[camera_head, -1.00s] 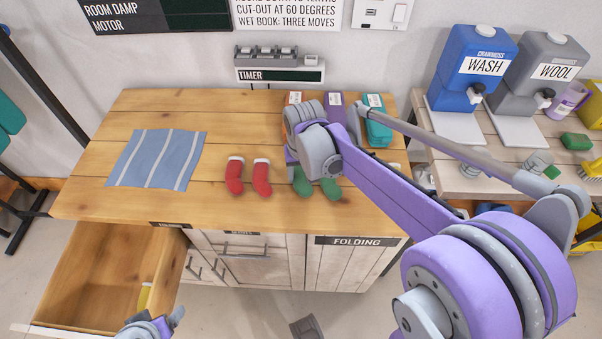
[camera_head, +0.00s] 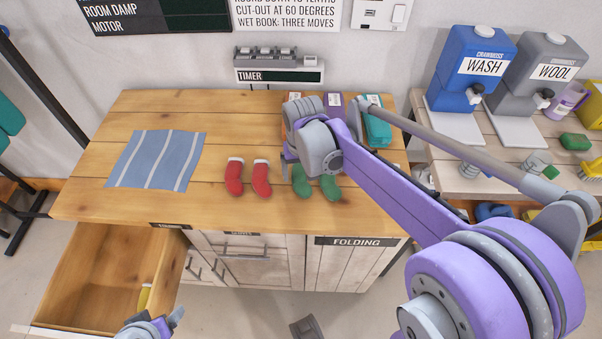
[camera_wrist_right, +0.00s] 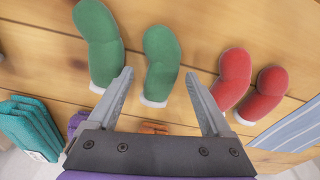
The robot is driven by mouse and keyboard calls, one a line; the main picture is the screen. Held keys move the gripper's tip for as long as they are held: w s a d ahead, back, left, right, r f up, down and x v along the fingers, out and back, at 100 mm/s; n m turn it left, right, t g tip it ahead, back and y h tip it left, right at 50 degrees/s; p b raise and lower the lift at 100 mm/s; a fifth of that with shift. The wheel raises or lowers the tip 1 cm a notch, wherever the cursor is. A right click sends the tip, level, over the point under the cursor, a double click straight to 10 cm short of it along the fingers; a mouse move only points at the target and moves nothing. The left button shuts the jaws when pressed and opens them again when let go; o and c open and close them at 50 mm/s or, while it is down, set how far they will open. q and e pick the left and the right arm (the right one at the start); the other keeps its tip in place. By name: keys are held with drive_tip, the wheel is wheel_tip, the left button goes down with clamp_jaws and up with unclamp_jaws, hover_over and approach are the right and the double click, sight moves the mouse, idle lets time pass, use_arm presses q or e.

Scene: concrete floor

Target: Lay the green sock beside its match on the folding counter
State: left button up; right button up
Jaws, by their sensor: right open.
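Two green socks lie side by side on the wooden folding counter (camera_head: 230,215), one on the left (camera_head: 301,184) and one on the right (camera_head: 330,188) in the head view. The wrist view shows both, at left (camera_wrist_right: 97,40) and at centre (camera_wrist_right: 161,55), apart by a small gap. My right gripper (camera_wrist_right: 160,76) is open and empty above the counter, its fingers on either side of the centre green sock's cuff end in the picture. In the head view my right wrist partly hides the socks' upper ends. My left gripper (camera_head: 155,325) shows only partly at the bottom edge; its jaw state is unclear.
Two red socks (camera_head: 248,178) lie left of the green pair. A striped blue cloth (camera_head: 157,159) lies at the counter's left. Folded teal cloths (camera_head: 377,128) sit at the back right. An open drawer (camera_head: 95,280) juts out front left. The counter's front middle is clear.

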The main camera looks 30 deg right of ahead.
sight(302, 181)
wheel_tip(302, 181, up, 10)
drive_tip(key=s+p, duration=0.1)
drive_tip(key=s+a+f+n+t, duration=0.1)
drive_tip(key=s+a+f+n, duration=0.1)
drive_tip(key=s+f, duration=0.3)
drive_tip(key=s+a+f+n+t, duration=0.2)
drive_tip(key=s+a+f, duration=0.2)
drive_tip(key=s, duration=0.7)
drive_tip(key=shift+a+f+t, duration=0.3)
drive_tip(key=shift+a+f, duration=0.1)
drive_tip(key=shift+f, duration=0.5)
